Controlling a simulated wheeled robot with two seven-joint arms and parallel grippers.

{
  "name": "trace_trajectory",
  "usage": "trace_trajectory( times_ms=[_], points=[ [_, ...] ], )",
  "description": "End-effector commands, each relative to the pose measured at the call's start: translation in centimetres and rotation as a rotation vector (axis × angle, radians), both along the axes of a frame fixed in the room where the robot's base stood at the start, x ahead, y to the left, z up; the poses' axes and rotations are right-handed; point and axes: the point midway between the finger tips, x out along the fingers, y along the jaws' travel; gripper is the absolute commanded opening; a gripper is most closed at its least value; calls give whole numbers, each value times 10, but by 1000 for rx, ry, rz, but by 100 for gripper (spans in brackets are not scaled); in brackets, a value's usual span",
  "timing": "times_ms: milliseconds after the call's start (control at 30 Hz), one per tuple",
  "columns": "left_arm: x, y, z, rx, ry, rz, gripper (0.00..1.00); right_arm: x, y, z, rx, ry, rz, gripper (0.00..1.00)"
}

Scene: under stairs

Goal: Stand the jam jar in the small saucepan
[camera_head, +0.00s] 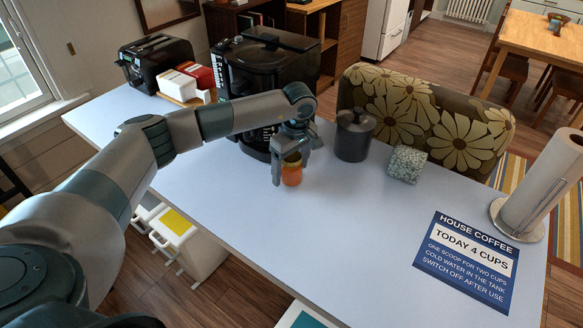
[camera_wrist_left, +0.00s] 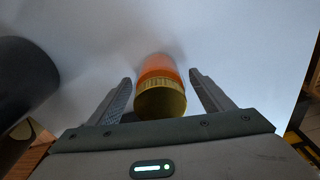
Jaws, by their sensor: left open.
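The jam jar (camera_head: 292,172) is orange with a gold lid and appears to stand upright on the light blue-grey counter. My left gripper (camera_head: 284,176) is open, with its fingers on either side of the jar. In the left wrist view the jar (camera_wrist_left: 159,88) sits between the two fingers (camera_wrist_left: 160,92), with a gap on each side. I see no open saucepan. A dark grey lidded pot (camera_head: 354,137) stands to the right of the gripper; I cannot tell whether it is the small saucepan. My right gripper is not in view.
A black coffee machine (camera_head: 262,75) stands behind my left gripper. A toaster (camera_head: 157,62) is at the back left. A speckled cube (camera_head: 406,164), a blue sign (camera_head: 465,260) and a paper towel roll (camera_head: 545,178) are on the right. The counter's front middle is clear.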

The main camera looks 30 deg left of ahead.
Motion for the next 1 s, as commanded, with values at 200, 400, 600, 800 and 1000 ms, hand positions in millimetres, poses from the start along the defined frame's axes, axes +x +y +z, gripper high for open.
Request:
trace_trajectory(
  times_ms=[200, 400, 600, 800, 1000],
  points=[
    [0, 0, 0, 0, 0, 0, 55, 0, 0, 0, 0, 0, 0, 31],
    [1, 0, 2, -1, -2, 1, 7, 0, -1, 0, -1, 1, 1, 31],
    [1, 0, 2, -1, -2, 1, 7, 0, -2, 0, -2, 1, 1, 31],
    [1, 0, 7, 0, -4, 1, 7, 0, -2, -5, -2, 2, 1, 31],
    [2, 0, 27, 0, -7, 1, 7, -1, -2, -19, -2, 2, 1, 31]
  ],
)
